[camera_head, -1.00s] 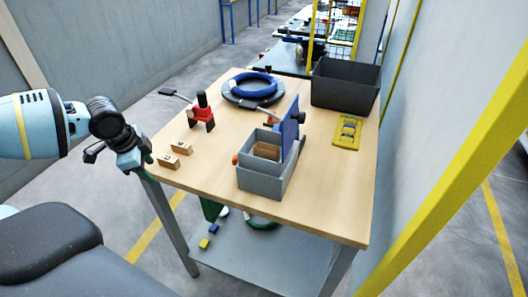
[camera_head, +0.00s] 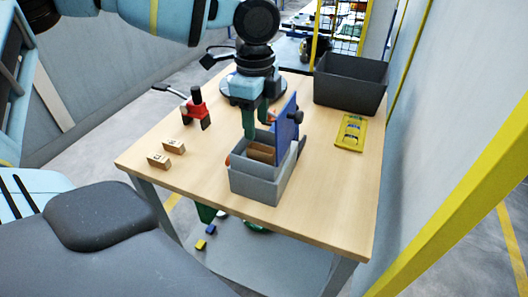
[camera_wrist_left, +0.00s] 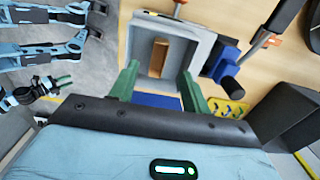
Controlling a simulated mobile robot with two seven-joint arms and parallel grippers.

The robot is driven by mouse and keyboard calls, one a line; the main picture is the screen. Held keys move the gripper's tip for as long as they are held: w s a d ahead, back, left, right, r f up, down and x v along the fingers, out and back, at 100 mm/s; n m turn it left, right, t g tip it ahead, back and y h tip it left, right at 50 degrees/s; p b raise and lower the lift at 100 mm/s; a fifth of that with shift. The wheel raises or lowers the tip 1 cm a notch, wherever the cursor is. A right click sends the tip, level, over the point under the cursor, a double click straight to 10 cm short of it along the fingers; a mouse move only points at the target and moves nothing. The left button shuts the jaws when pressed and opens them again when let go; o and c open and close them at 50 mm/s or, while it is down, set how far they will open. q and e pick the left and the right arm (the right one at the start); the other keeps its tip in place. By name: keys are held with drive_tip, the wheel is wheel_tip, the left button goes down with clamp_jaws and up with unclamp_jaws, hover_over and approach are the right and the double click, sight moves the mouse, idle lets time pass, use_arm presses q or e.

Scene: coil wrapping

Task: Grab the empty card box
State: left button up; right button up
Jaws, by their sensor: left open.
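A small brown card box (camera_head: 262,152) sits inside a grey open-topped container (camera_head: 258,186) near the table's front. In the left wrist view the brown box (camera_wrist_left: 160,57) stands upright between the grey container's walls (camera_wrist_left: 202,42). My left gripper (camera_head: 256,120) points down above the container's back-left part, its green fingers spread. In the left wrist view the open left gripper (camera_wrist_left: 158,84) has nothing between its fingers, and the box lies beyond the tips.
A blue panel with a dark knob (camera_head: 287,125) stands at the container's right side, close to my left gripper. A dark bin (camera_head: 350,88) and a yellow part (camera_head: 350,132) are at right. Red clamp (camera_head: 196,108) and small blocks (camera_head: 159,162) are at left.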

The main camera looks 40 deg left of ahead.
sight(253, 146)
use_arm(q)
drive_tip(key=shift+s+a+f+p, duration=0.1)
drive_tip(key=shift+a+f+p, duration=0.1)
drive_tip(key=shift+f, duration=1.65)
drive_tip(key=shift+a+f+p, duration=0.15)
drive_tip(key=shift+a+f, duration=0.05)
drive_tip(key=shift+f, duration=1.65)
clamp_jaws()
